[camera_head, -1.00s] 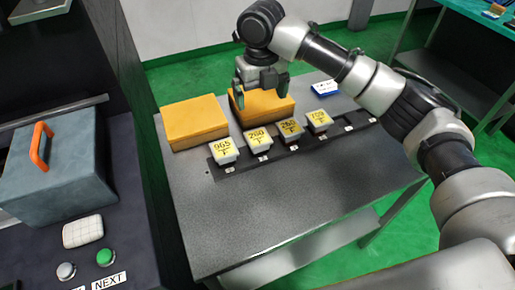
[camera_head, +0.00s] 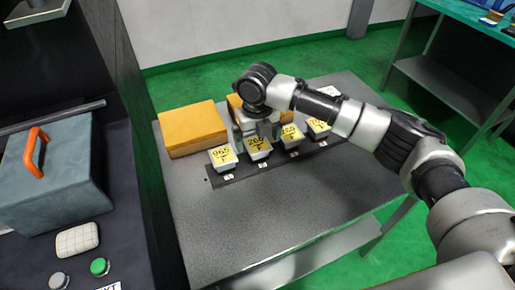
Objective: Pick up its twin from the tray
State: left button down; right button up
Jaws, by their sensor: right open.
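A dark tray (camera_head: 228,180) lies on the grey table and holds a row of small white blocks with yellow number labels. The leftmost block (camera_head: 223,158) seems to read 965. The second block (camera_head: 259,150) seems to read 260. The third block (camera_head: 291,137) has a number starting with 2, its last digit unclear. The fourth block (camera_head: 317,128) is partly hidden by my arm. My right gripper (camera_head: 257,133) is open and points down at the second block, close above or around its far side; contact cannot be told. My left gripper is out of view.
An orange box (camera_head: 193,130) stands behind the tray at left; another orange box (camera_head: 234,103) is mostly hidden behind my gripper. The front of the grey table (camera_head: 250,215) is clear. At left are a grey case (camera_head: 48,180) with an orange handle and a green button (camera_head: 100,266).

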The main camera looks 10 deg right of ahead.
jog(key=shift+f, duration=0.4)
jog(key=shift+c, duration=0.3)
jog(key=c, duration=1.1)
jog(key=shift+r, duration=0.15)
jog(key=shift+c, duration=0.2)
